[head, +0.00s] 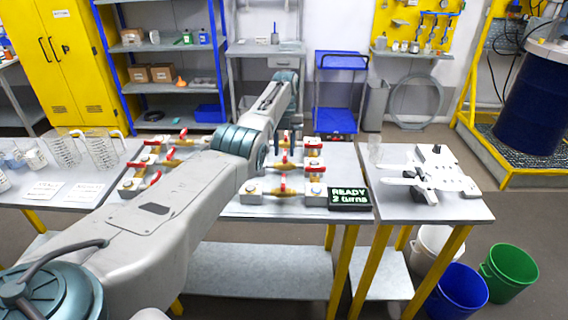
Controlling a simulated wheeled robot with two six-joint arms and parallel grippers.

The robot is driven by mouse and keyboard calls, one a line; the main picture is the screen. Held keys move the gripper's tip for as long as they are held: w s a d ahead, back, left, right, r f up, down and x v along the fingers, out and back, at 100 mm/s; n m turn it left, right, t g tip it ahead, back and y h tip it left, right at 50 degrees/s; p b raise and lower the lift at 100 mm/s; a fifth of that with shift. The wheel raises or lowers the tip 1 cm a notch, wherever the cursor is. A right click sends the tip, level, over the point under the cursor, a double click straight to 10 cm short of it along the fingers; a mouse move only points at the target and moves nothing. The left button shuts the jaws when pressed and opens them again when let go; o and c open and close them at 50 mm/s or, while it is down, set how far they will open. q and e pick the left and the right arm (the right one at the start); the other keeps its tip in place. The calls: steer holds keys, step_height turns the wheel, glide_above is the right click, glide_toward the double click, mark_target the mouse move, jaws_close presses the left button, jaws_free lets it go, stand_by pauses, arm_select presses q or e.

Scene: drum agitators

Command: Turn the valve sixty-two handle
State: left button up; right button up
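Several small valves with red handles and brass parts on pale blocks stand on the middle table in two groups. One group (150,160) is left of my arm and the other (313,168) is right of it. Number labels are too small to read, so I cannot tell which is valve sixty-two. A black display (349,198) at the right group reads "READY 2 turns" in green. My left arm crosses the table, and its gripper (285,146) is over the back of the right group. Its fingers are small and partly hidden; contact is unclear. My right gripper is out of view.
A white device (432,178) lies on the right table (460,208). Blue (458,290) and green (508,270) buckets stand on the floor. My arm hides part of the middle table.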

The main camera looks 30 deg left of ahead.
arm_select(q)
steer(key=shift+b+v, duration=0.3)
steer(key=shift+v, duration=0.45)
stand_by(0.3)
stand_by(0.5)
